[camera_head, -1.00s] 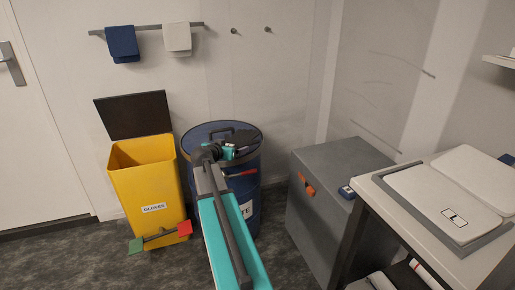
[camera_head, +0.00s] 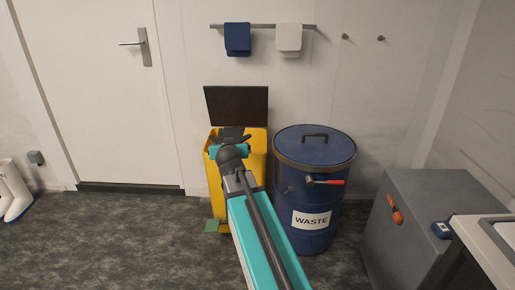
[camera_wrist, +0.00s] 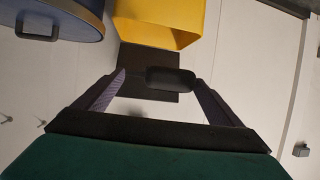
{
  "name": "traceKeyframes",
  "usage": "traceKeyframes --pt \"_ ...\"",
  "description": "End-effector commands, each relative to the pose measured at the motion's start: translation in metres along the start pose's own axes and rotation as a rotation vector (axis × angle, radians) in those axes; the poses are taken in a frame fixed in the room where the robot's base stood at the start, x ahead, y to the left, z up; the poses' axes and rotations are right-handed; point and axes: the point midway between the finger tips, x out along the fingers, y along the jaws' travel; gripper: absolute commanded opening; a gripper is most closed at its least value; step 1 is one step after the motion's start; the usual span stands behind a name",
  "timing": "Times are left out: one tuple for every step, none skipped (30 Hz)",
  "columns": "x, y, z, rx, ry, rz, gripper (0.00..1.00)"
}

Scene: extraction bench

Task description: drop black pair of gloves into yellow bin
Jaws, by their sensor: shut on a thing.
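The yellow bin (camera_head: 214,182) stands against the back wall, with its dark lid (camera_head: 237,106) raised behind it. My arm covers much of its front. My gripper (camera_head: 232,138) is at the bin's upper part in the head view, overlapping its opening. In the wrist view my gripper (camera_wrist: 161,79) has its two fingers around a small black bundle, the black gloves (camera_wrist: 171,78). The gloves also show as a dark shape in the head view (camera_head: 234,132). The yellow bin (camera_wrist: 158,22) fills the top middle of the wrist view. Whether the gloves are directly over the opening is hard to tell.
A blue waste drum (camera_head: 318,190) with a closed lid stands just right of the bin. A grey cabinet (camera_head: 425,225) is further right. A door (camera_head: 105,90) and white boots (camera_head: 14,192) are left. The floor (camera_head: 110,230) left of the bin is clear.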

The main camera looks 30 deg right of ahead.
Motion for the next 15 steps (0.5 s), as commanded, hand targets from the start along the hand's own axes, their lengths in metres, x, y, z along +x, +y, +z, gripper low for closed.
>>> traceKeyframes --pt "-0.009 -0.020 -0.002 -0.014 0.002 -0.039 0.66" --pt "-0.013 -0.030 -0.003 -0.023 0.002 -0.061 0.66" --pt "-0.019 -0.045 -0.004 -0.036 0.002 -0.091 0.66" --pt "-0.023 -0.056 -0.005 -0.045 0.002 -0.112 0.66" --pt "-0.028 -0.066 -0.007 -0.053 0.003 -0.134 0.66" --pt "-0.035 -0.081 -0.008 -0.066 0.003 -0.164 0.66" --pt "-0.040 -0.091 -0.009 -0.074 0.002 -0.185 0.66" --pt "-0.045 -0.101 -0.009 -0.083 0.002 -0.207 0.66" --pt "-0.053 -0.115 -0.011 -0.095 0.003 -0.235 0.66" --pt "-0.059 -0.124 -0.012 -0.104 0.003 -0.256 0.66" --pt "-0.064 -0.134 -0.012 -0.112 0.003 -0.277 0.66" --pt "-0.071 -0.145 -0.013 -0.122 0.003 -0.301 0.66" --pt "-0.076 -0.154 -0.013 -0.130 0.002 -0.318 0.66" --pt "-0.081 -0.161 -0.014 -0.137 0.001 -0.335 0.66" --pt "-0.087 -0.170 -0.015 -0.145 0.002 -0.353 0.66"
